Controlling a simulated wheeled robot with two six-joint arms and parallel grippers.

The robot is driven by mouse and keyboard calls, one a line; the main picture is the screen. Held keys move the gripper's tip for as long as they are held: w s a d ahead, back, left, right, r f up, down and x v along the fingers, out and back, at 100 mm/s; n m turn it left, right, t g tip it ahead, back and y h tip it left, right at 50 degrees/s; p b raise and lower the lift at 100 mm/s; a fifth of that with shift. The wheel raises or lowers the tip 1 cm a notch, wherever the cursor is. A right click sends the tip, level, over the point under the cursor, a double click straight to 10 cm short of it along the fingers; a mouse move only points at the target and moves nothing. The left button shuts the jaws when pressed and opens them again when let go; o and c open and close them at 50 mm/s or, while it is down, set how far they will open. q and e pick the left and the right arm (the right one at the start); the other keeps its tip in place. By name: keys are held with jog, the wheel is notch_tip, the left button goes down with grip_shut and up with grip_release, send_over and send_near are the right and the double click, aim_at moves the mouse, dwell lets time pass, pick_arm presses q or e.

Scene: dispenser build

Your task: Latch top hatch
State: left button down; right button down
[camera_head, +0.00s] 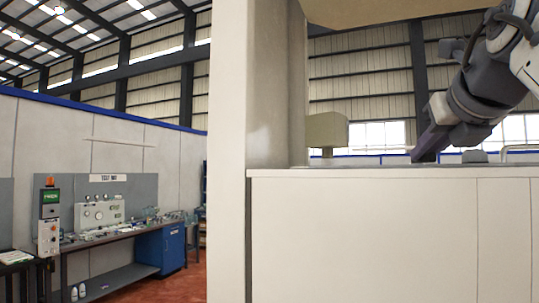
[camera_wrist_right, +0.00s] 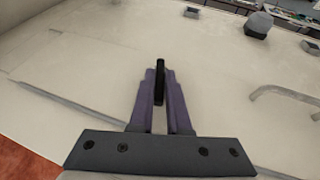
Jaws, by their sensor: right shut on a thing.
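The top of the cream dispenser (camera_head: 360,230) shows edge-on in the head view. In the right wrist view a flat hatch panel (camera_wrist_right: 85,72), outlined by thin seams, lies level with the pale top around it. My right gripper (camera_head: 424,154) reaches down from the upper right to this top. In the right wrist view its purple fingers (camera_wrist_right: 160,85) are shut on a slim black latch piece (camera_wrist_right: 160,72) that stands up between them. The foot of the latch is hidden by the fingers, so I cannot tell how it is turned. My left gripper is not in view.
A grey-capped knob (camera_wrist_right: 258,24) and a curved rail handle (camera_wrist_right: 285,93) stand on the top to the right. A beige block (camera_head: 327,132) stands at the left, beside a tall cream column (camera_head: 275,90). A test bench (camera_head: 110,235) is far left.

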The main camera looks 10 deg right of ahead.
jog(key=shift+a, duration=0.1)
dwell(0.4)
jog(key=c, duration=0.9)
grip_release()
jog(key=shift+s, duration=0.1)
jog(key=shift+s+r+b, duration=0.15)
jog(key=shift+s+b, duration=0.3)
jog(key=shift+s, duration=0.05)
jog(key=v, duration=0.7)
jog(key=shift+a+b, duration=0.1)
jog(key=shift+b, duration=0.25)
jog(key=shift+s+a+r, duration=0.15)
jog(key=shift+s+r, duration=0.2)
jog(key=shift+s, duration=0.3)
jog(key=shift+s+a+r, duration=0.15)
jog(key=shift+s+a, duration=0.1)
jog(key=shift+s, duration=0.1)
